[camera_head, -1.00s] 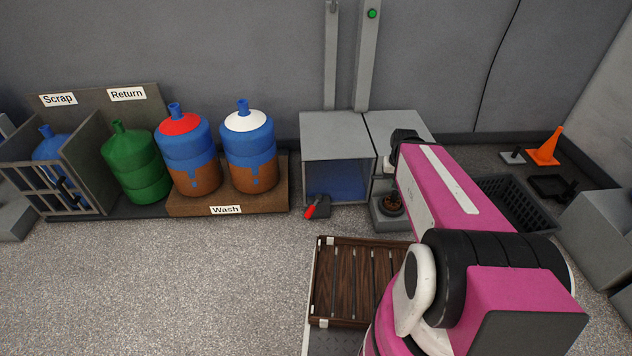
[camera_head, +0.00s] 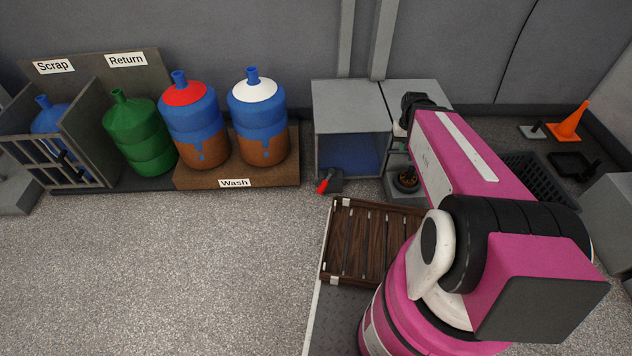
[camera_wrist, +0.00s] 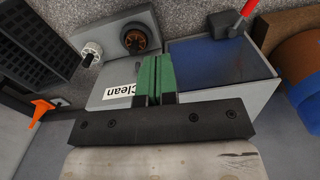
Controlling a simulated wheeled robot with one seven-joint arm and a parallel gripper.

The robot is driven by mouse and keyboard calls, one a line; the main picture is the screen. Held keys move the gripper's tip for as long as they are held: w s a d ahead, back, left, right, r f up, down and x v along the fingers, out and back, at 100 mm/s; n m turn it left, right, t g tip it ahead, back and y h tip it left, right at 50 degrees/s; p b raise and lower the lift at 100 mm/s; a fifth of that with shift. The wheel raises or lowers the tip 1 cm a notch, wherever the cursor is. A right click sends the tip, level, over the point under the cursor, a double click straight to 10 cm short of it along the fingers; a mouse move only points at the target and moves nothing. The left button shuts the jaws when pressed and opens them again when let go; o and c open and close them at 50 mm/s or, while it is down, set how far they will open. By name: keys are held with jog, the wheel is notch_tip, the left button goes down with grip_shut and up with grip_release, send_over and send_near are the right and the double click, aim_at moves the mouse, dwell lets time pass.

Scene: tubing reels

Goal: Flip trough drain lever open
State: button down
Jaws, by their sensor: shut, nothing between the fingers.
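The trough (camera_head: 350,108) is a grey box with an open front and blue inside, against the back wall; its blue inside (camera_wrist: 225,62) also shows in the wrist view. The drain lever (camera_head: 323,186) has a red grip and sits on a dark block at the trough's front left foot. In the wrist view the red lever (camera_wrist: 249,8) stands at the top right edge, partly cut off. My gripper (camera_wrist: 155,62) has green fingers pressed together, empty, over the trough unit beside a "Clean" label. It is apart from the lever. In the head view my arm hides the fingers.
Two muddy blue jugs (camera_head: 256,115) stand on the Wash platform (camera_head: 235,176), left of the trough. A dark slatted wooden rack (camera_head: 350,240) lies in front. A black basket (camera_head: 540,180) and an orange cone (camera_head: 568,122) are at right. Floor at left is clear.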

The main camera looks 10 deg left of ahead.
jog(key=w+a+f+n, duration=0.3)
jog(key=w+a+f, duration=0.2)
jog(key=w+a, duration=0.15)
jog(key=n+h, duration=0.2)
jog(key=n, duration=0.6)
send_over(326, 181)
jog(key=a, duration=0.3)
notch_tip(326, 181, down, 16)
jog(key=a+f+n, duration=0.2)
jog(key=a+f, duration=0.3)
jog(key=a, duration=0.3)
jog(key=shift+s+g+h, duration=0.15)
jog(key=shift+g+h, duration=0.15)
jog(key=shift+h, duration=0.1)
jog(key=shift+d, duration=0.1)
jog(key=s+d+f, duration=0.1)
jog(key=d+f, duration=0.5)
jog(key=f, duration=0.4)
jog(key=shift+s+d+f, duration=0.15)
jog(key=shift+s+f, duration=0.15)
jog(key=shift+s, duration=0.1)
